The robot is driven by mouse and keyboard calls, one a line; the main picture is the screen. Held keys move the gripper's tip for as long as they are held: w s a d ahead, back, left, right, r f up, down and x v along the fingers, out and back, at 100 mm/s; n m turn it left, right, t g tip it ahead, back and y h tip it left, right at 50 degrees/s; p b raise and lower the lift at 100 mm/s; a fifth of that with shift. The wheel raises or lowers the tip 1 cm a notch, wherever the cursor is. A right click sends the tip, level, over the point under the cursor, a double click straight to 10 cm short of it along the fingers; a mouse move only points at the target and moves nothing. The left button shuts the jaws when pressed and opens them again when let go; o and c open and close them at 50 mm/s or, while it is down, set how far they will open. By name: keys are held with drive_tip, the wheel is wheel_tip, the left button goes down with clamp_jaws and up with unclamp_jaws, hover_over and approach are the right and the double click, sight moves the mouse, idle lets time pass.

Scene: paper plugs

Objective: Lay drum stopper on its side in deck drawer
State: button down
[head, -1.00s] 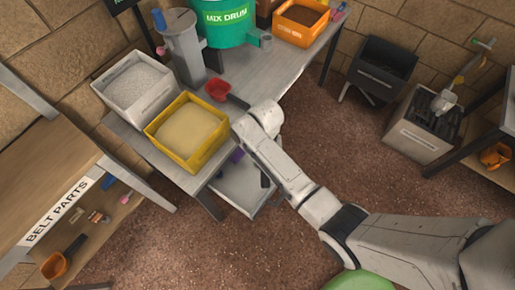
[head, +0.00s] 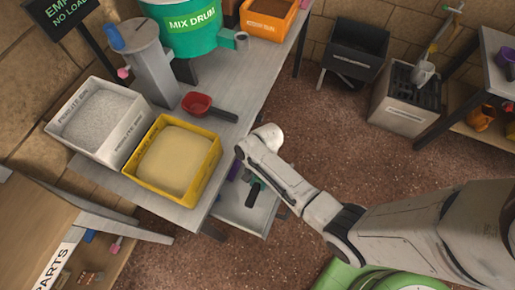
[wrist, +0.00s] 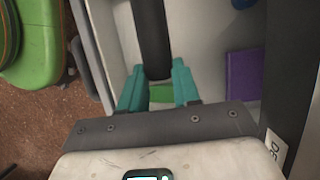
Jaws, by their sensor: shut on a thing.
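The deck drawer (head: 245,221) is pulled out below the table, a pale open tray; its inside fills much of the wrist view (wrist: 205,50). My gripper (wrist: 158,78), with teal fingers, is over the drawer. It is shut on a dark round bar, which I take to be the drum stopper (wrist: 152,35). The bar runs away from the fingers to the top of the wrist view, where its far end is cut off. In the head view my gripper (head: 256,187) is small and partly behind my arm, and the stopper is not clear there.
A purple block (wrist: 243,73) lies in the drawer to the right of the fingers. A green patch (wrist: 162,93) shows between the fingers. Above, the table (head: 226,135) holds a yellow bin (head: 133,185), a red scoop (head: 197,103) and the mix drum (head: 190,40).

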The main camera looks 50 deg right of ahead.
drive_tip(key=shift+f+b, duration=3.85)
drive_tip(key=shift+b, duration=0.4)
drive_tip(key=shift+f, duration=0.45)
drive_tip(key=shift+f+b, duration=0.25)
drive_tip(key=shift+b, duration=0.15)
drive_tip(key=shift+s+f, duration=0.3)
drive_tip(key=shift+f, duration=0.15)
drive_tip(key=shift+b, duration=0.3)
drive_tip(key=c, duration=1)
unclamp_jaws()
drive_tip(key=shift+d+f, duration=0.1)
drive_tip(key=shift+o, duration=1.1)
drive_tip(key=shift+w+d+r, duration=0.1)
drive_tip(key=shift+r, duration=0.25)
drive_tip(key=shift+o, duration=0.2)
drive_tip(key=w+p+v, duration=0.1)
drive_tip(key=p+v, duration=0.2)
drive_tip(key=v, duration=0.8)
drive_tip(key=shift+a+r, duration=0.35)
